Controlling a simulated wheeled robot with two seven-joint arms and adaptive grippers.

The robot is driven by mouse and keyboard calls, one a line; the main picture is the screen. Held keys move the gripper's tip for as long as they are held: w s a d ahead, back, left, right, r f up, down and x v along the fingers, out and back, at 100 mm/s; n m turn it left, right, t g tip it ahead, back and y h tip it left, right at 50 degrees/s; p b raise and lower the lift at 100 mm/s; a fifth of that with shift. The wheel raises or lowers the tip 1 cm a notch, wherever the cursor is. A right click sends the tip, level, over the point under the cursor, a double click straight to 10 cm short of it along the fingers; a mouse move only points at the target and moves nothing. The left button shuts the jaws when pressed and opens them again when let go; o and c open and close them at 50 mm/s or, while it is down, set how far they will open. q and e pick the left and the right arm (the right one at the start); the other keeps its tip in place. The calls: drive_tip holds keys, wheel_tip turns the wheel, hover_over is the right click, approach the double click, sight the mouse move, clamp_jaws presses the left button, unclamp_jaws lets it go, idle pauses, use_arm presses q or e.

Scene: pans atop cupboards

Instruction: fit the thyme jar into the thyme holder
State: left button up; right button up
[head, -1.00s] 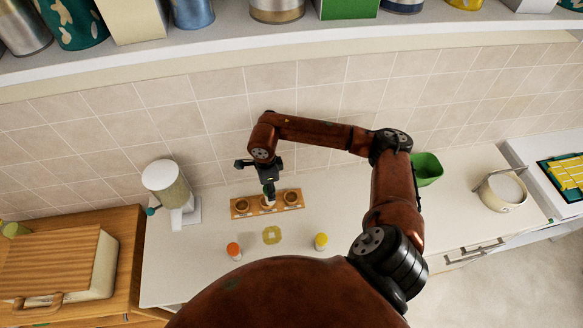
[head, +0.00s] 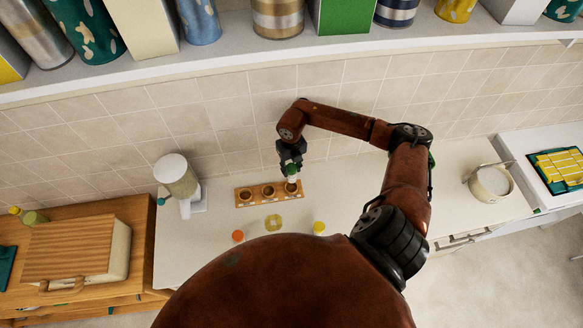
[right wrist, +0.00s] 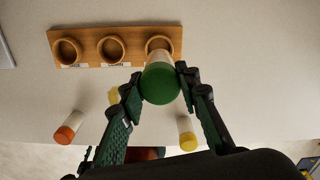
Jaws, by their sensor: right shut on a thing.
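The jar with a green lid (right wrist: 160,84) and white body is held in my right gripper (head: 291,163), whose fingers close on both its sides in the right wrist view (right wrist: 158,88). A wooden board (head: 262,201) with three round ring holders lies on the counter; it also shows in the right wrist view (right wrist: 90,33). The jar is at the right-hand ring (right wrist: 160,40) and partly covers it. I cannot tell whether its base is inside the ring or just above it. The other two rings are empty. The jar hides the right ring's label. My left gripper is out of view.
A blender (head: 175,178) stands left, a pot (head: 491,183) far right. A shelf (head: 225,72) overhangs the back.

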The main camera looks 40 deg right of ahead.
sight(291, 179)
drive_tip(key=shift+w+b, duration=0.15)
drive_tip(key=shift+b, duration=0.25)
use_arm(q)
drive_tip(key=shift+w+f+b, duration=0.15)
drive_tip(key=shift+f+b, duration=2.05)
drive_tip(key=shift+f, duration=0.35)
use_arm(e)
drive_tip(key=shift+f, duration=2.9)
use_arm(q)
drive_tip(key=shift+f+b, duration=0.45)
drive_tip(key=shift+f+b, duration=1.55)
use_arm(e)
drive_tip(key=shift+f, duration=1.8)
drive_tip(key=o, duration=1.3)
drive_tip(key=shift+c, duration=0.2)
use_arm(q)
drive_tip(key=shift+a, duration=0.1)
use_arm(e)
drive_tip(key=shift+r, duration=0.1)
